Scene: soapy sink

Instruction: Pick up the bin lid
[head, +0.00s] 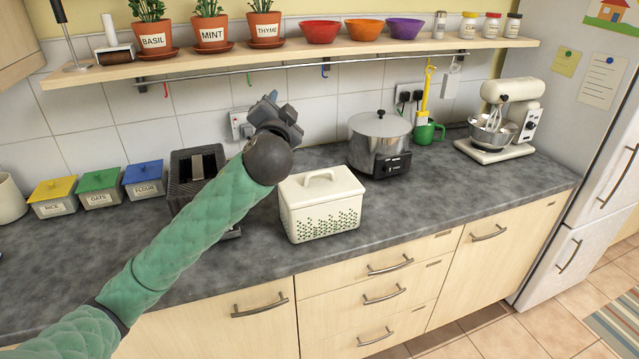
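A cream bin (321,218) with a green leaf pattern stands on the grey worktop, near its front edge. Its cream lid (322,185) sits on top and has a raised loop handle. My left gripper (268,101) is raised behind and left of the bin, in front of the tiled wall, apart from the lid. The gripper's fingers point away from me, so I cannot make out the gap between them. My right gripper is not in view.
A dark toaster (181,178) stands left of the bin, partly behind my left arm. A steel cooker (379,138) stands close behind right. A shelf (330,50) with pots and bowls overhangs the back. Worktop right of the bin is clear.

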